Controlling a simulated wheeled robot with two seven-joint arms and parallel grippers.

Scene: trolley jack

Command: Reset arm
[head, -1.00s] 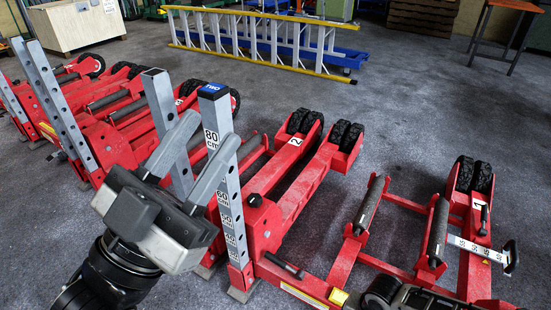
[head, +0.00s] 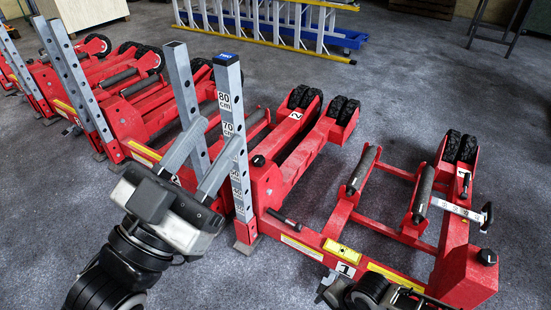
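The red trolley jack (head: 335,229) marked 1 stands on the floor at centre right, with black rollers, black wheels and a yellow label. Its upright grey perforated post (head: 238,175), with a blue top and height labels, rises at its left. My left gripper (head: 221,134) is open and empty, its two grey fingers apart and pointing up. It overlaps the lower post in the picture; I cannot tell whether it touches. My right arm (head: 372,291) shows at the bottom edge, in front of the jack's front beam; its fingers cannot be made out clearly.
More red jacks with grey posts (head: 72,80) stand in a row at the left. A ladder with yellow rails (head: 290,47) lies on its side at the back. A pale crate (head: 85,15) is at the back left. Grey floor (head: 400,85) is open behind the jack.

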